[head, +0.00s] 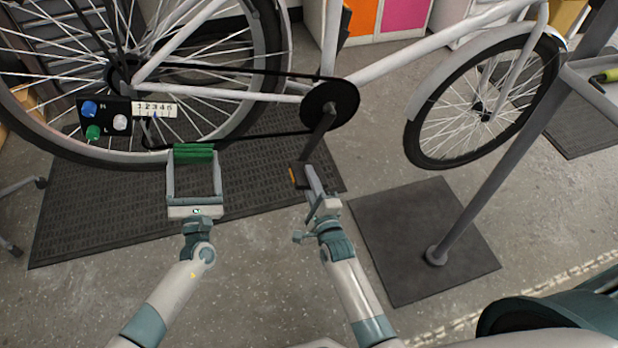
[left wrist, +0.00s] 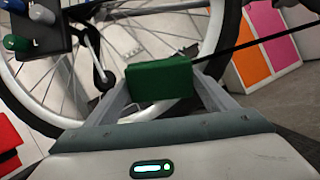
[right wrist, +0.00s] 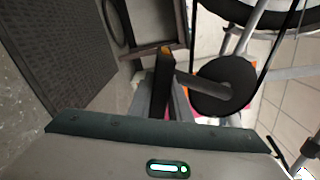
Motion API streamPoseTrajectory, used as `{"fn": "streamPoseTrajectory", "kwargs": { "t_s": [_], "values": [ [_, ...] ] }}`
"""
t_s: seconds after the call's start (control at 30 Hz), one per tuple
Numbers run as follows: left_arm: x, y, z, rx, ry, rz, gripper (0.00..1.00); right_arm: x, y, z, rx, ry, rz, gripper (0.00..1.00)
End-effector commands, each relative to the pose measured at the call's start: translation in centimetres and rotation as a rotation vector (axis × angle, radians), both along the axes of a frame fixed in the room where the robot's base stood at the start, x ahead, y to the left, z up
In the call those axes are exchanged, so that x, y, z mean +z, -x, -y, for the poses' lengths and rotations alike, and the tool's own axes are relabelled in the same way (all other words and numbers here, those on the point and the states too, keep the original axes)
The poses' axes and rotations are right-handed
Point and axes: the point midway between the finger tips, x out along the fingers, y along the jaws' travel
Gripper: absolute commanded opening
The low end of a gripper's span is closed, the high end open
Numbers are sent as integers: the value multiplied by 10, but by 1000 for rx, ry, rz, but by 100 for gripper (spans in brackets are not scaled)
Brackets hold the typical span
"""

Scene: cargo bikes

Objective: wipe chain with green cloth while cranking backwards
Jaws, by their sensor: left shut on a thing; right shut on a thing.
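My left gripper (head: 194,160) is shut on the green cloth (head: 193,153), a folded block between its fingertips; the cloth also shows in the left wrist view (left wrist: 160,78). It is at the lower run of the dark chain (head: 240,138), near its rear end; whether it touches the chain I cannot tell. My right gripper (head: 312,178) is shut on the pedal (head: 299,176), which has an orange reflector; the pedal also shows in the right wrist view (right wrist: 161,85). The crank arm (head: 318,138) points down from the black chainring (head: 329,104).
A dark panel with blue, green and white bottles (head: 104,116) and a numbered strip (head: 154,109) stand out before the rear wheel, left of the cloth. A grey post (head: 500,170) rises from a dark base plate (head: 425,235) at the right. A ribbed mat (head: 110,215) lies below.

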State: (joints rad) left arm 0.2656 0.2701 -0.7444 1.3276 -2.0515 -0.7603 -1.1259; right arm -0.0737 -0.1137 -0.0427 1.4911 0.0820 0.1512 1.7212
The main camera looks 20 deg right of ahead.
Motion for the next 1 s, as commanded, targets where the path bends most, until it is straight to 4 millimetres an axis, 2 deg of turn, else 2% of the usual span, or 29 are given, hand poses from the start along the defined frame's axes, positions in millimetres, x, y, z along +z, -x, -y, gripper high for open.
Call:
{"fn": "streamPoseTrajectory", "kwargs": {
  "t_s": [1.0],
  "values": [
    [6,-8,0,1,1,6,56,-1,1,0,1,0,-2,0]
  ]
}}
